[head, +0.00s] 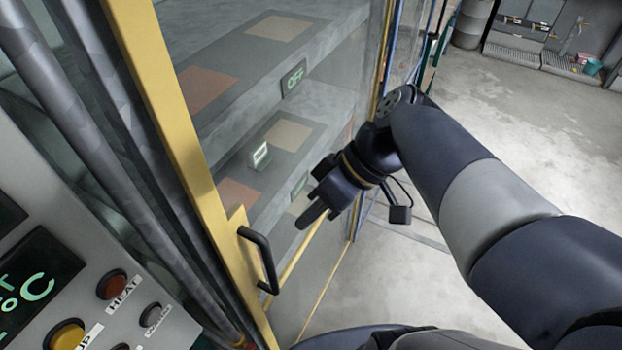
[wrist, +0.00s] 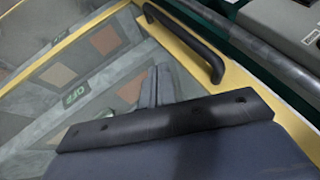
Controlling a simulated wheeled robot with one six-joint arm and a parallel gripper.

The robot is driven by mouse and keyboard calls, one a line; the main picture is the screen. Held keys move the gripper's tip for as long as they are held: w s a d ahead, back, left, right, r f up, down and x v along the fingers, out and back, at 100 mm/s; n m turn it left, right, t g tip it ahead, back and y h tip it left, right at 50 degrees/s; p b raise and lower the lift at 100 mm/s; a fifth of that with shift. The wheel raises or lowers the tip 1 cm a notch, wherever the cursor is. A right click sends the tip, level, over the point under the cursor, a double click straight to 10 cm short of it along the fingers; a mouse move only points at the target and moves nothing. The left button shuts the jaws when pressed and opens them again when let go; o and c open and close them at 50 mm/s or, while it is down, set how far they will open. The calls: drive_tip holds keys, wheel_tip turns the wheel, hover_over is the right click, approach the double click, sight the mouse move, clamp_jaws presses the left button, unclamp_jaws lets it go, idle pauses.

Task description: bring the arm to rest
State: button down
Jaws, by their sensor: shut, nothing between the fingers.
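My arm reaches in from the lower right of the head view, bent at the wrist. My gripper (head: 308,216) is shut and empty. It hangs in front of the glass door (head: 330,265), to the right of the black door handle (head: 259,260) and apart from it. In the wrist view my gripper's fingers (wrist: 157,85) show closed together over the glass, with the handle (wrist: 190,40) beyond them.
The yellow door frame (head: 180,130) runs close on the left. Behind the glass are shelves with coloured panels (head: 285,26) and an "OFF" sign (head: 293,78). A control panel (head: 120,305) with buttons stands at lower left. Concrete floor (head: 500,120) lies open at right.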

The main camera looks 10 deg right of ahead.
drive_tip(key=v, duration=0.8)
drive_tip(key=shift+a+r, duration=0.15)
drive_tip(key=shift+r, duration=0.3)
drive_tip(key=shift+s+a+f, duration=0.1)
drive_tip(key=shift+s, duration=0.05)
